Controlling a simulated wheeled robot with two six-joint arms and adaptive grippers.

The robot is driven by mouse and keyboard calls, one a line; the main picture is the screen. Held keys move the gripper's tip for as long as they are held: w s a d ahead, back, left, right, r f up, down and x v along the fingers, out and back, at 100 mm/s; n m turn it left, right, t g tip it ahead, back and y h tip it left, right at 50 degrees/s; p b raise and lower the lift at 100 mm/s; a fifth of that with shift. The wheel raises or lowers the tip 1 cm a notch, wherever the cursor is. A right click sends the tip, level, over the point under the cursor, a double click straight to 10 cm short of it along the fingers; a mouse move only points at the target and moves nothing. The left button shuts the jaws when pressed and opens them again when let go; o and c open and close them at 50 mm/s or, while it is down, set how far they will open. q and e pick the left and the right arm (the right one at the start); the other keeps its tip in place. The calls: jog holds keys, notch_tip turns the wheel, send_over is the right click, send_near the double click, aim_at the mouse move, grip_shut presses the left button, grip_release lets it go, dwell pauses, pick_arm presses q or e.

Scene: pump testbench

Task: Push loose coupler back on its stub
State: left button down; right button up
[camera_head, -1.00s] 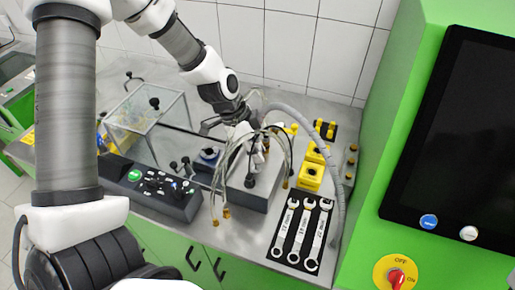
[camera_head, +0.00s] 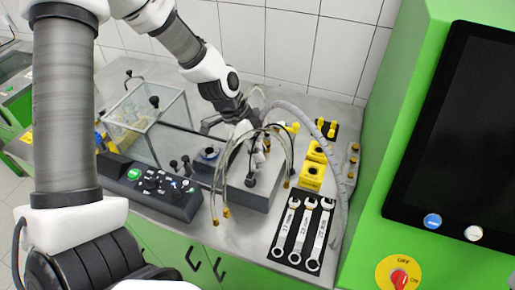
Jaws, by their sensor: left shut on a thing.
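My left gripper (camera_head: 246,135) is over the grey pump block (camera_head: 250,193), among several thin looped hoses (camera_head: 232,160). It is shut on a small part that I take to be the coupler, mostly hidden by the fingers and hoses. The stub is hidden too, so I cannot tell whether the coupler touches it. Brass hose ends (camera_head: 227,212) hang in front of the block. My right gripper is not in view.
A black control box (camera_head: 155,190) and a clear-walled case (camera_head: 145,120) stand left of the block. Yellow boxes (camera_head: 311,177), a thick grey hose (camera_head: 340,185) and a black mat with wrenches (camera_head: 303,230) are to the right. A green cabinet with a screen (camera_head: 450,130) bounds the right side.

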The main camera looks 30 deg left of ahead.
pick_arm(q)
jog(key=shift+a, duration=0.1)
jog(key=shift+a+f+b, duration=0.1)
jog(key=shift+f+b, duration=0.5)
jog(key=shift+f, duration=0.2)
jog(key=shift+s, duration=0.1)
jog(key=shift+f+b, duration=0.4)
jog(key=shift+f, duration=0.2)
dwell(0.7)
jog(key=c, duration=0.9)
grip_release()
jog(key=shift+r, duration=0.1)
